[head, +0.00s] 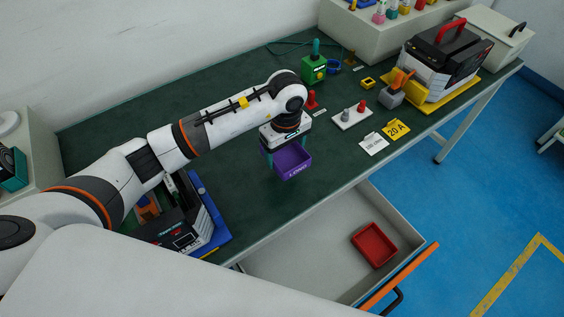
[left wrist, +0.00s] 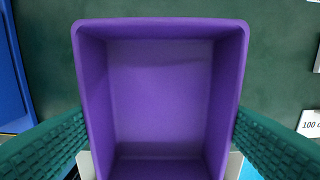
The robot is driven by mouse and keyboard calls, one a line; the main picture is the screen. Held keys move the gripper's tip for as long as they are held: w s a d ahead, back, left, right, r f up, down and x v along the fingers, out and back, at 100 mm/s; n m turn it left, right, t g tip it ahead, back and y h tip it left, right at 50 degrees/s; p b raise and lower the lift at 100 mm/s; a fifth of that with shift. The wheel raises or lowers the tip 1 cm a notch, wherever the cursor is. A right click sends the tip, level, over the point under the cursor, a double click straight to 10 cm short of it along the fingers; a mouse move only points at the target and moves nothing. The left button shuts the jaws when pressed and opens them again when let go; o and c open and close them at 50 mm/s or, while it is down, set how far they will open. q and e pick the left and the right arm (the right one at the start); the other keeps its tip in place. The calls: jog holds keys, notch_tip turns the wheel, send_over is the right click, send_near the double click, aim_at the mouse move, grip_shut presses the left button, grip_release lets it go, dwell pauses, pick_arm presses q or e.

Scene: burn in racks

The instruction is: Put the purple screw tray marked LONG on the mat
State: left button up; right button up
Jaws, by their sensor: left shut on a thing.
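The purple tray (head: 291,163) is an empty open box with LONG in pale letters on its front side. My left gripper (head: 287,152) is shut on it, one teal finger on each of two opposite sides. The tray looks upright, near the front edge of the dark green mat (head: 235,190) that covers the bench top. I cannot tell for sure how far it is above the mat. In the left wrist view the tray (left wrist: 160,95) fills the middle, its inside bare, with green mat beyond it. My right gripper is not in view.
An open drawer (head: 300,262) below the bench holds a red tray (head: 374,245). A device on a blue base (head: 213,225) stands left of the tray. A white plate with pegs (head: 352,118) and cards (head: 373,143) lie to the right. Mat around the tray is clear.

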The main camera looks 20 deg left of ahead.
aim_at(285, 167)
pick_arm(q)
notch_tip(285, 167, down, 6)
jog(key=shift+f+p, duration=0.15)
jog(key=shift+p, duration=0.45)
jog(key=shift+f, duration=0.35)
jog(key=shift+f, duration=0.1)
jog(key=shift+f, duration=0.15)
jog(key=o, duration=1)
jog(key=shift+o, duration=0.2)
